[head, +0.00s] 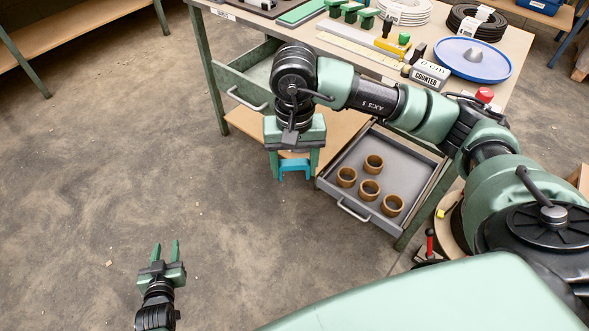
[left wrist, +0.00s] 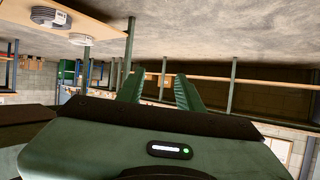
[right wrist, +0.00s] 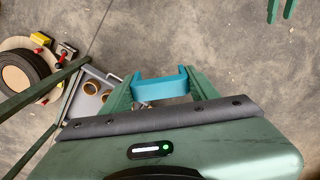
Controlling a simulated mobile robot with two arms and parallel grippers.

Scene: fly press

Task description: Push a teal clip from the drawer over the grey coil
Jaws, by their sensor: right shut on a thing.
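A teal clip (head: 295,165) is held between the fingers of my right gripper (head: 295,172), above the floor in front of the bench. The right wrist view shows the clip (right wrist: 160,88) spanning the gap between both fingers. A pale grey coil (head: 403,10) with a label lies at the back of the bench top, well away from the clip. The grey drawer (head: 345,205) is pulled out, to the right of my right gripper, with several brown rings inside. My left gripper (head: 166,250) is open and empty over the floor at lower left.
The bench top (head: 505,75) also carries a black coil (head: 476,22), a blue round tray (head: 473,60), a counter block (head: 430,73), a ruler and green-handled pieces. A green drawer (head: 240,88) stands partly open behind my right arm. The floor at left is clear.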

